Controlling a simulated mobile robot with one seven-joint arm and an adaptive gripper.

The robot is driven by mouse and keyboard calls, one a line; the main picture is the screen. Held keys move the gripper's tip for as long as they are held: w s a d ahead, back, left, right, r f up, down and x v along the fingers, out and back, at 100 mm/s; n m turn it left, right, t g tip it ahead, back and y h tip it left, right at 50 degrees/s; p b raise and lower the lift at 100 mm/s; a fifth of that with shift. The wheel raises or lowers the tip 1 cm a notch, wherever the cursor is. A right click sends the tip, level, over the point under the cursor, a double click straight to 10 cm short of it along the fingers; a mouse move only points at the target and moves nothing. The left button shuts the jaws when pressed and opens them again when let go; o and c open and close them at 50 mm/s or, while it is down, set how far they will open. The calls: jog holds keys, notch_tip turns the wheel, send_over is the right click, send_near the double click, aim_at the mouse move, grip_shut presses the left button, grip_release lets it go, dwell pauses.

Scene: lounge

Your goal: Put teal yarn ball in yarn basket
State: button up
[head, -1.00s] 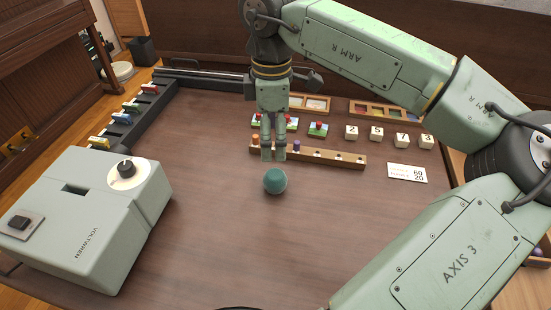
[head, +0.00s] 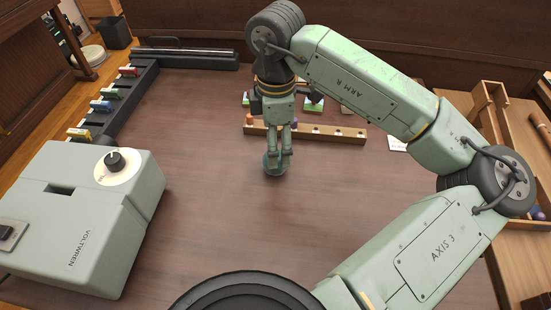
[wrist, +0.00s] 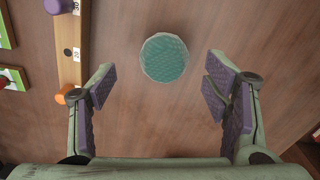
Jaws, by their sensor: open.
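The teal yarn ball (head: 274,164) rests on the brown table (head: 215,215), near its middle. In the head view my gripper (head: 277,152) is right above and partly in front of the ball. In the wrist view the ball (wrist: 165,58) lies beyond the fingertips, a little left of the middle between them. My gripper (wrist: 160,90) is open with its purple pads wide apart and nothing between them. No yarn basket can be made out for sure in these views.
A wooden peg rail (head: 345,133) lies just behind the ball. A grey-green machine (head: 85,215) fills the left front. A black rack with coloured pieces (head: 115,105) runs along the left edge. A wooden tray (head: 520,222) with purple balls stands at the right.

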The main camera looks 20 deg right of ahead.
jog(key=shift+s+a+f+p, duration=0.15)
jog(key=shift+f+p, duration=0.25)
jog(key=shift+f, duration=0.95)
jog(key=shift+s+a+f+p, duration=0.1)
jog(key=shift+f+p, duration=0.3)
jog(key=shift+f, duration=0.95)
jog(key=shift+c, duration=0.5)
jog(key=shift+d, duration=0.1)
jog(key=c, duration=1.2)
jog(key=shift+r, duration=0.1)
jog(key=shift+c, duration=0.2)
